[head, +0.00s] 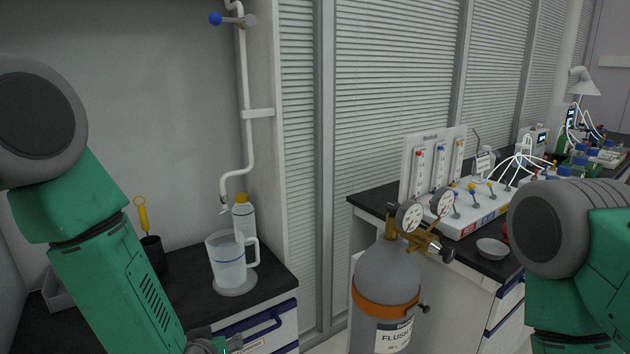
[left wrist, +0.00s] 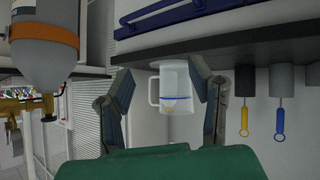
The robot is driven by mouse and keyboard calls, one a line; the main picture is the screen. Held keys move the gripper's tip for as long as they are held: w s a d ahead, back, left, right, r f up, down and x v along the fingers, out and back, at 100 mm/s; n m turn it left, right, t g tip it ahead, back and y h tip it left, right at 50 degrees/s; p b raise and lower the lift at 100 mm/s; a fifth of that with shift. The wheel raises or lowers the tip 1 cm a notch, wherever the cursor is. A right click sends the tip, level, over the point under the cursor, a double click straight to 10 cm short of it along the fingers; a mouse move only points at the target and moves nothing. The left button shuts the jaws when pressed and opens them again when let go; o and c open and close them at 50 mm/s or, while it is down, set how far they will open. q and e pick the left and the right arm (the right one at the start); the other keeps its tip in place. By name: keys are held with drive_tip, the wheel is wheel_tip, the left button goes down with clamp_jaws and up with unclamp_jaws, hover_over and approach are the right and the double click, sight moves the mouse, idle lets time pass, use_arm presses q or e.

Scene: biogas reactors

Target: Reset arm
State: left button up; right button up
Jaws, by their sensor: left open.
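My left arm comes in from the left in the head view and reaches down past the lower edge, where only a small part of its hand shows. In the left wrist view, which is upside down, my left gripper (left wrist: 161,74) is open with its two fingers apart and nothing held. The clear jug (head: 228,262) stands upright on a round pad on the dark left counter (head: 275,266). The jug also shows between the fingers in the left wrist view (left wrist: 178,86), farther off and untouched. My right arm shows at the right edge; its gripper is out of view.
A grey gas cylinder (head: 387,273) with gauges stands between the counters. The right bench carries a flowmeter panel (head: 433,165) and a small bowl (head: 492,249).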

use_arm(q)
drive_tip(key=s+a+f+m+g+b, duration=0.1)
drive_tip(key=s+a+f+g, duration=0.15)
drive_tip(key=s+f, duration=0.5)
drive_tip(key=s+a+f+m+g+b, duration=0.1)
drive_tip(key=s+a+f+g+b, duration=0.1)
drive_tip(key=s+a+f, duration=0.4)
drive_tip(key=s+a+f+g+b, duration=0.1)
drive_tip(key=s+f+g, duration=0.1)
drive_tip(key=s, duration=0.7)
drive_tip(key=s+a+f+m+g, duration=0.1)
drive_tip(key=s+f+g, duration=0.2)
drive_tip(key=s, duration=0.7)
drive_tip(key=shift+f+b, duration=0.35)
drive_tip(key=shift+f, duration=0.45)
use_arm(e)
drive_tip(key=shift+a+f, duration=0.15)
drive_tip(key=shift+f, duration=1.15)
drive_tip(key=shift+a+f, duration=0.15)
drive_tip(key=shift+f, duration=1.1)
